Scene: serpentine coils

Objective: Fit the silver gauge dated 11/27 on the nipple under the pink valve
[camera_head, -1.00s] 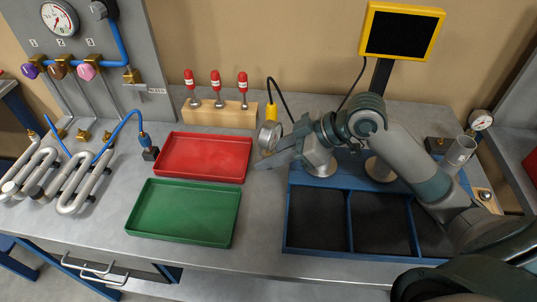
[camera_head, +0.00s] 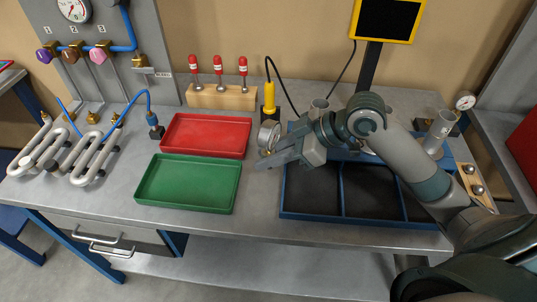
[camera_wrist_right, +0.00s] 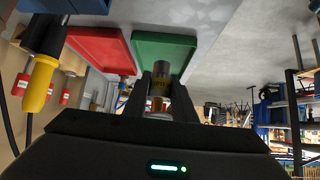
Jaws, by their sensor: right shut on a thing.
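My right gripper (camera_head: 266,161) is shut on a silver gauge (camera_head: 269,134) just right of the trays, apparently above the bench. In the right wrist view the gauge (camera_wrist_right: 160,74) sits between the fingers, with its brass stem (camera_wrist_right: 157,103) below and a small tag whose date I cannot read. The pink valve (camera_head: 98,55) is on the blue pipe at the panel, third from the left. Thin tubes run down from the valves to brass nipples; the one that appears to belong to the pink valve (camera_head: 117,117) is at the coils, partly behind a blue hose. My left gripper is out of view.
A red tray (camera_head: 206,118) and a green tray (camera_head: 188,207) lie between gripper and coils (camera_head: 90,160). Red-handled tools (camera_head: 218,66) stand in a wooden block behind. A yellow probe (camera_head: 269,96) stands behind the gauge. A blue divided bin (camera_head: 310,216) is under my right arm.

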